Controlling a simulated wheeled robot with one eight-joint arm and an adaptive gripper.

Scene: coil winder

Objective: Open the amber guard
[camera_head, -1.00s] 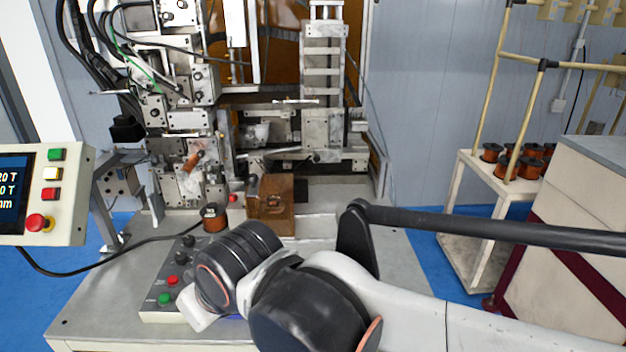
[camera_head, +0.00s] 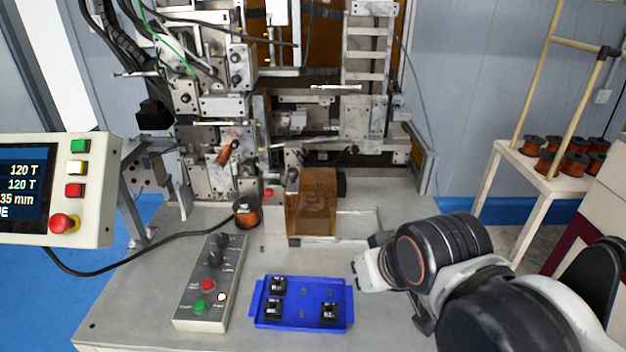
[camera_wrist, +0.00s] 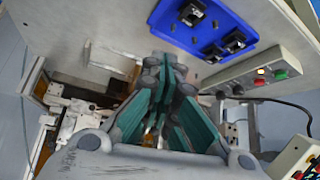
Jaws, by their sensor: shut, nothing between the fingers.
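The amber guard (camera_head: 317,205) is a see-through amber box standing on the machine table, in the middle of the head view. It looks closed over a part that shows dimly inside. My gripper (camera_wrist: 165,66) shows in the wrist view with its teal fingers together and nothing between them. In the head view the end of my arm is right of and nearer than the guard, apart from it, and the fingers are mostly hidden there. In the wrist view my gripper blocks much of the scene, and the guard cannot be made out clearly.
A blue tray (camera_head: 263,317) with several small black parts lies in front of the guard. A button box (camera_head: 190,318) stands left of it, and a copper spool (camera_head: 247,213) behind. The winder frame (camera_head: 367,75) rises at the back. A control screen (camera_head: 25,187) is at far left.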

